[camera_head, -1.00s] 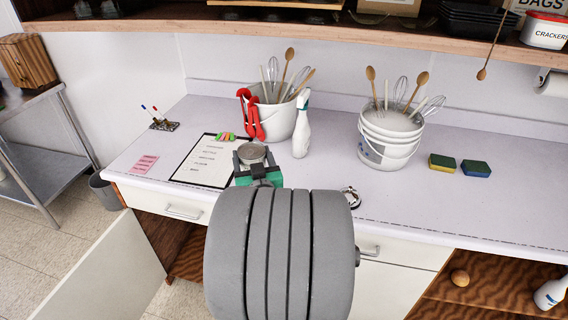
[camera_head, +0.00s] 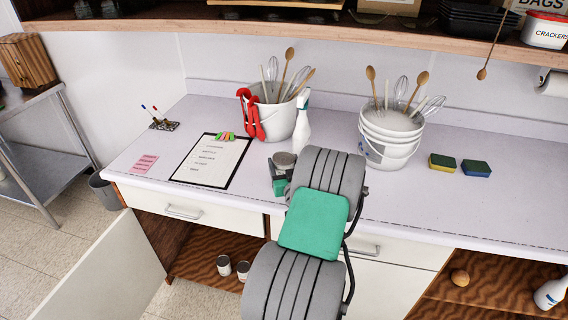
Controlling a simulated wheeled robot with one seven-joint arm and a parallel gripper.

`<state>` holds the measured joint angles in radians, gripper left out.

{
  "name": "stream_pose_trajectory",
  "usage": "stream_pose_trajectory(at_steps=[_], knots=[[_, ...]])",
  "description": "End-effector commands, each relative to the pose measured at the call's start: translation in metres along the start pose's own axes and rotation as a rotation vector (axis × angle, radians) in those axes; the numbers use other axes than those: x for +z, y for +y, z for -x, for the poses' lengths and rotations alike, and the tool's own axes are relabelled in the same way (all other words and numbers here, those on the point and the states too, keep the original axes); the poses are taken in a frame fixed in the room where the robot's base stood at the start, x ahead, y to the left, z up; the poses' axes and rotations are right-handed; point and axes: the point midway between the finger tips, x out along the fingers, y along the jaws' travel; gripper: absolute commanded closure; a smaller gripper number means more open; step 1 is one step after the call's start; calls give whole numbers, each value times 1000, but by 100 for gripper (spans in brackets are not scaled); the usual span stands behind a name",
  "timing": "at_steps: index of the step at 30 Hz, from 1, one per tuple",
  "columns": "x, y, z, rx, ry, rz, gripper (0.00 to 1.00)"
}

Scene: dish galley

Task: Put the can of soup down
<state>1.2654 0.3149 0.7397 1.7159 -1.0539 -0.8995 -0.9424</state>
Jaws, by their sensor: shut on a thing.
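The can of soup (camera_head: 284,158) shows as a grey round lid just left of my arm, over the white counter near its front edge. My gripper (camera_head: 282,172) is shut on it. The arm hides much of the gripper and of the can's side. I cannot tell whether the can's base touches the counter.
A clipboard (camera_head: 211,161) lies left of the can. A spray bottle (camera_head: 302,125), a white utensil bucket (camera_head: 277,121) and stacked buckets (camera_head: 391,135) stand behind. Sponges (camera_head: 458,165) lie right, with bare counter in front. Two cans (camera_head: 233,267) stand in the open cabinet below.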

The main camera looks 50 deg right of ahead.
Motion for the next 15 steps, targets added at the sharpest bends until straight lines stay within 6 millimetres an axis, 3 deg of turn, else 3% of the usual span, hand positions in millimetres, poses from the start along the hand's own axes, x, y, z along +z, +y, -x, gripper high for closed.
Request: stream_pose_trajectory(at_steps=[14,15], knots=[[8,0,-1,0,8,3,100],[8,0,0,0,4,2,31]])
